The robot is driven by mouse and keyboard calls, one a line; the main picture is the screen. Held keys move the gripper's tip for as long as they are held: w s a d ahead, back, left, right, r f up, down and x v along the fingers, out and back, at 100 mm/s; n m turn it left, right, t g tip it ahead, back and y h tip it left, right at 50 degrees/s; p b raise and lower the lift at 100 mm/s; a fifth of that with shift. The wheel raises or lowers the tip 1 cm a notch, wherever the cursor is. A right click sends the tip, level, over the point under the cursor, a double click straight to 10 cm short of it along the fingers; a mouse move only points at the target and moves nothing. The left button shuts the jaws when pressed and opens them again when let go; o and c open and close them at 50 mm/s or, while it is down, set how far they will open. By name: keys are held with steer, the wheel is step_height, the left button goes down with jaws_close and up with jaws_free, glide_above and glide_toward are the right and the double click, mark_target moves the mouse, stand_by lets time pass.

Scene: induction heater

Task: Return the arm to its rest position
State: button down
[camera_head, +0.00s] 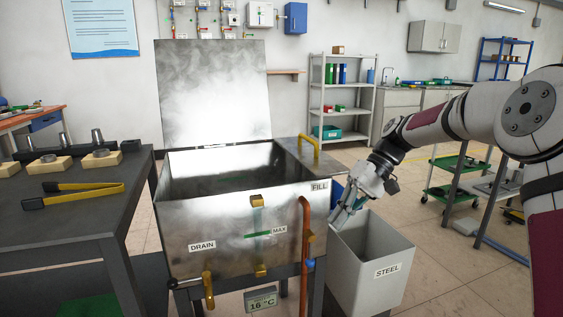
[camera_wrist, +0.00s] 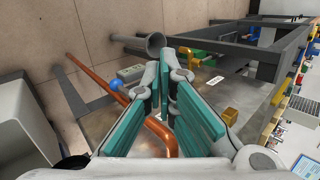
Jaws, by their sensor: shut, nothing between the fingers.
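My arm (camera_head: 470,115) reaches in from the right in the head view, with the elbow raised and the forearm sloping down to the left. My gripper (camera_head: 340,215) hangs between the metal tank and the steel bin, pointing down and left. In the wrist view its teal-padded fingers (camera_wrist: 165,72) come together at the tips, shut and empty. The copper pipe (camera_wrist: 95,82) passes beneath the fingers. Whether the fingers touch the tank or pipe I cannot tell.
The open-lidded tank (camera_head: 235,225) stands at centre, with a copper pipe (camera_head: 305,250) on its front. The STEEL bin (camera_head: 385,275) is close by on the right. A dark table (camera_head: 75,215) with yellow tongs (camera_head: 80,192) is on the left. Open floor lies behind the bin.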

steer(key=s+r+m+t+h, duration=0.1)
steer(key=s+r+h, duration=0.25)
steer(key=s, duration=0.75)
steer(key=s+r+h, duration=0.2)
steer(key=s+r, duration=0.3)
steer(key=s, duration=0.6)
steer(key=s+d+f+m+t+h, duration=0.1)
steer(key=s+d+f, duration=0.2)
steer(key=s, duration=0.7)
steer(key=s+d+f+m+t+h, duration=0.1)
steer(key=s+d+f+t, duration=0.1)
steer(key=s, duration=0.8)
step_height(320, 180, up, 28)
steer(key=t+p, duration=0.3)
steer(key=p, duration=2.3)
steer(key=shift+d+t+p, duration=0.3)
steer(key=shift+d+p, duration=0.05)
